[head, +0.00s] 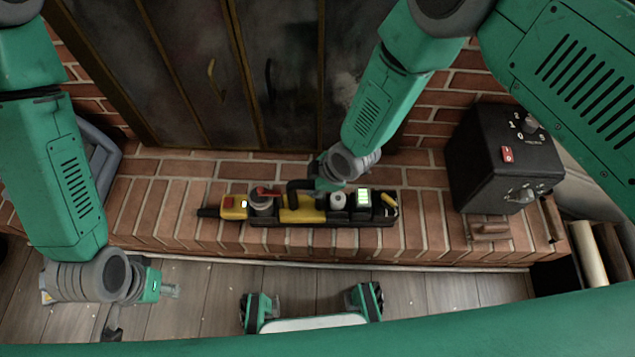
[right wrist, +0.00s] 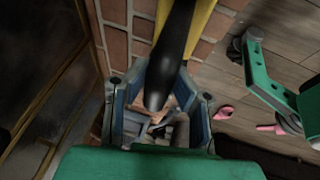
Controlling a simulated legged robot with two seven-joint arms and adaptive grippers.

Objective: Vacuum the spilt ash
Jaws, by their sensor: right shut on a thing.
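In the right wrist view my right gripper's blue-grey fingers (right wrist: 165,110) are shut around that black handle (right wrist: 172,60). My left gripper (head: 143,305) is empty and open over the floor at the lower left, apart from the vacuum. I cannot make out an ash pile; small pale specks (head: 208,306) lie on the floorboards.
Dark glass fireplace doors (head: 230,80) stand behind the hearth (head: 160,215). A black box with knobs and a red switch (head: 500,160) is on the right, near logs (head: 590,255). A blue-grey container (head: 100,160) stands at left. Pink objects (right wrist: 222,112) lie on the floor.

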